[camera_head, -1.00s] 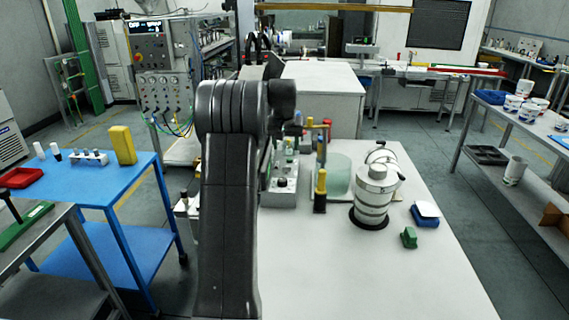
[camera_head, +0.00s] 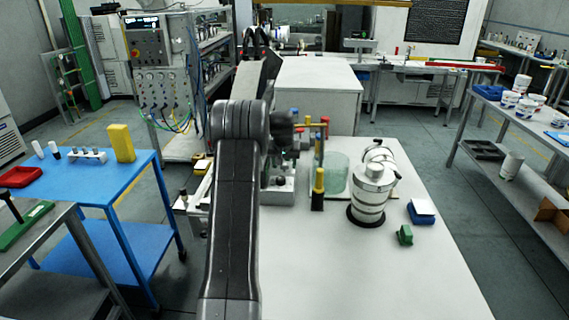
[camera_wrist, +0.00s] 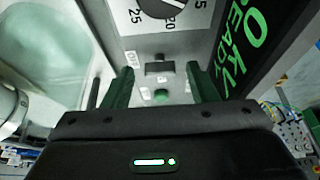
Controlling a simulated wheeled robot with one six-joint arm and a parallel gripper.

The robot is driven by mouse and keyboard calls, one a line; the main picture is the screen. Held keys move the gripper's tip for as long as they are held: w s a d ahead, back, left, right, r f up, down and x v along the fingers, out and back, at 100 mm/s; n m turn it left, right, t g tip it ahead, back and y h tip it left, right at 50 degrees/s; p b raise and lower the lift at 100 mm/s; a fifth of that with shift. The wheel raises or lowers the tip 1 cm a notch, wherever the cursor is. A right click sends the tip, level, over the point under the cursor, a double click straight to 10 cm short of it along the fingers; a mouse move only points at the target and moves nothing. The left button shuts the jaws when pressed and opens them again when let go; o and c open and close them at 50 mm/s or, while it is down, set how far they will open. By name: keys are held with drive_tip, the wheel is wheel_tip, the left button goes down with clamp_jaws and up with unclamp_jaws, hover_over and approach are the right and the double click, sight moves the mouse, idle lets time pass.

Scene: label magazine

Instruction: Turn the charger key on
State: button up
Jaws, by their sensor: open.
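The charger's pale front panel (camera_wrist: 183,44) fills the middle of the wrist view. My gripper (camera_wrist: 161,76) is open, with one green finger on each side of the key and button. No contact shows. In the head view the charger's grey box (camera_head: 279,197) stands on the white table, partly hidden by my arm, and my gripper's fingers cannot be made out.
A numbered dial (camera_wrist: 165,8) is above the key, and a display reading "0 kV READY" (camera_wrist: 240,50) is at the right. A green-tinted glass vessel (camera_head: 335,172), a yellow-and-black post (camera_head: 318,190) and a white cylinder (camera_head: 370,195) stand right of the charger.

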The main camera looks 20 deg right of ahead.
drive_tip(key=c, duration=1)
drive_tip(key=m+b, duration=0.1)
drive_tip(key=m, duration=0.1)
drive_tip(key=m+g+h+b, duration=0.1)
drive_tip(key=m, duration=0.1)
drive_tip(key=shift+w+a+f+m+h, duration=0.1)
drive_tip(key=shift+w+a+m+h, duration=0.05)
drive_tip(key=shift+m+h, duration=0.2)
drive_tip(key=m+g, duration=0.1)
drive_tip(key=m, duration=0.3)
drive_tip(key=shift+w+m+g+h, duration=0.15)
drive_tip(key=shift+m+g+h, duration=0.2)
drive_tip(key=shift+g, duration=0.05)
drive_tip(key=m, duration=0.1)
drive_tip(key=m+g+p, duration=0.1)
drive_tip(key=m, duration=0.1)
drive_tip(key=m+p, duration=0.1)
drive_tip(key=shift+w+a+r+g, duration=0.15)
drive_tip(key=shift+r+g, duration=0.1)
drive_tip(key=shift+g, duration=0.15)
drive_tip(key=shift+w+f+m+g+p, duration=0.1)
drive_tip(key=shift+m+g+p, duration=0.25)
drive_tip(key=shift+m+p, duration=0.6)
drive_tip(key=shift+w+m+g+p, duration=0.1)
drive_tip(key=shift+m+g+p, duration=0.4)
drive_tip(key=shift+m, duration=0.75)
